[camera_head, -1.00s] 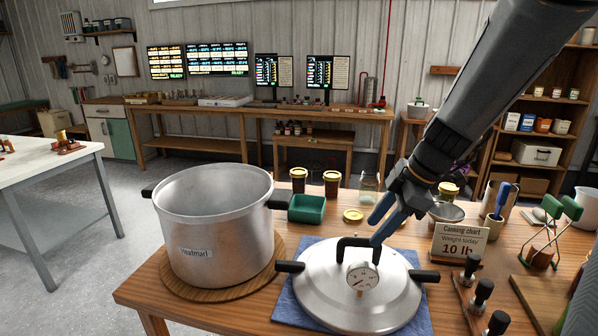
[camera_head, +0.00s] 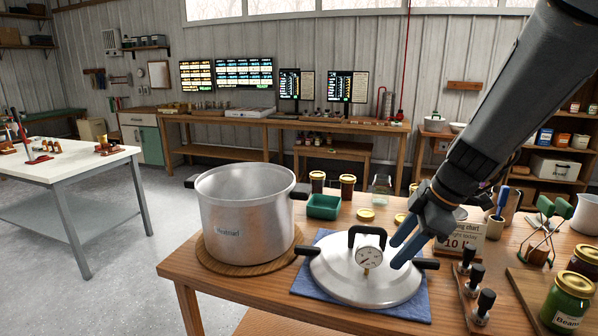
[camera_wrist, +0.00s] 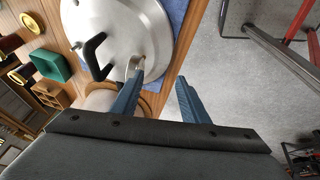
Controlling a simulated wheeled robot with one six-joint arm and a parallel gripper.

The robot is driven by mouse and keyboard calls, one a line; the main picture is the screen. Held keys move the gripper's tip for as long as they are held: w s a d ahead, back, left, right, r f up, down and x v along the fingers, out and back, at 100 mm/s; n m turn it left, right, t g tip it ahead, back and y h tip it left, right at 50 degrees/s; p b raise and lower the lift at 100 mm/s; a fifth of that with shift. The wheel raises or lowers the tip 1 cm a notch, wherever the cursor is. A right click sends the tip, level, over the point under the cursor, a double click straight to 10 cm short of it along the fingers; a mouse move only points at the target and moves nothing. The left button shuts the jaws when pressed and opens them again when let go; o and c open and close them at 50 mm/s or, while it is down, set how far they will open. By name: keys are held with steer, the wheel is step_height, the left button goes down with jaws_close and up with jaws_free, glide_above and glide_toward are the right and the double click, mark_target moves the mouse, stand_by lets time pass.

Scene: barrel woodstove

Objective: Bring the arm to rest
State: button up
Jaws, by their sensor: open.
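My gripper (camera_head: 404,252) is open and empty, with blue fingers apart. In the head view it appears over the right side of the silver canner lid (camera_head: 340,272), in front of the canning chart sign. The lid has a black top handle, side handles and a round gauge (camera_head: 368,257), and lies on a blue cloth (camera_head: 408,305). In the wrist view the fingers (camera_wrist: 157,95) show in front of the lid (camera_wrist: 115,35); one overlaps its edge and the other appears over the floor. I cannot tell whether they touch the lid.
A large silver pot (camera_head: 246,218) stands on a round wooden board to the left. A green tray (camera_head: 323,207), dark jars (camera_head: 347,187) and a partly hidden chart sign (camera_head: 470,240) stand behind. Black-knobbed weights (camera_head: 475,275) and a green jar (camera_head: 567,300) are at right.

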steer(key=s+a+f+m+g+h, duration=0.1)
steer(key=s+f+m+h, duration=0.1)
steer(key=s+f+m, duration=0.2)
steer(key=s+a+f+m+g+h, duration=0.1)
steer(key=s+f+m, duration=0.3)
steer(key=s+m, duration=0.6)
steer(key=shift+s+a+m+h, duration=0.25)
steer(key=shift+s+m+h, duration=0.15)
steer(key=shift+m, duration=0.4)
